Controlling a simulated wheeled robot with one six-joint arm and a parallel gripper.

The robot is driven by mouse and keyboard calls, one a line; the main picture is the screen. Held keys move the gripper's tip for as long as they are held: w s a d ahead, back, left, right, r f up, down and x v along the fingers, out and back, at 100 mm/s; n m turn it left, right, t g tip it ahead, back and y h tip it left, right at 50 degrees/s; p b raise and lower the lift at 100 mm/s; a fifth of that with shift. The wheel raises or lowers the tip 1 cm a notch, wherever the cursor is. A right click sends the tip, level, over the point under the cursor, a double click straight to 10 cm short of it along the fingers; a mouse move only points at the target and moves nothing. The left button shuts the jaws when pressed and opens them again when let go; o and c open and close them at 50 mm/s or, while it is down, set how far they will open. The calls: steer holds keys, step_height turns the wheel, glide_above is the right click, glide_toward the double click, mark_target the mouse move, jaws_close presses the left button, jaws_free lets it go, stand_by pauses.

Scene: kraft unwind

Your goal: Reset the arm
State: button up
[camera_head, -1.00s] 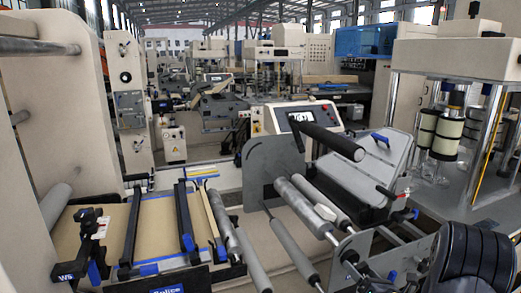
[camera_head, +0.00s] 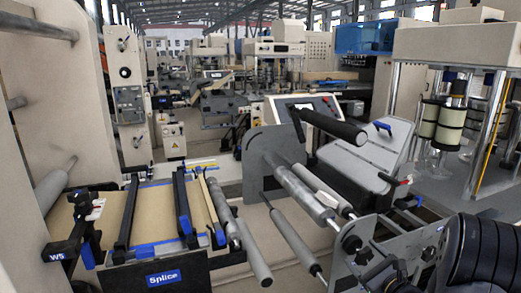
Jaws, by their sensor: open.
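My gripper does not show in the head view, and no fingertips can be made out. A black ringed shape (camera_head: 487,252) fills the lower right corner. I cannot tell whether it is part of my arm or of the machine.
A splice table (camera_head: 163,278) with dark crossbars and brown paper stands at the lower left, beside a tall beige panel (camera_head: 45,110). Grey rollers (camera_head: 300,193) and a black roller (camera_head: 333,125) jut out at the centre. A glass-fronted press with black-and-cream rolls (camera_head: 449,125) stands at the right.

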steer(key=shift+f+n+b, duration=0.1)
steer(key=shift+n+b, duration=0.25)
steer(key=shift+n, duration=0.65)
steer(key=shift+s+d+r+n, duration=0.2)
steer(key=shift+s+n, duration=0.1)
steer(key=p+v, duration=0.1)
steer(key=v, duration=0.4)
steer(key=shift+s+d+f, duration=0.1)
steer(key=shift+s+f, duration=0.05)
steer(key=shift+s, duration=0.15)
steer(key=shift+s+d, duration=0.2)
steer(key=shift+s, duration=0.5)
steer(key=shift+a, duration=0.15)
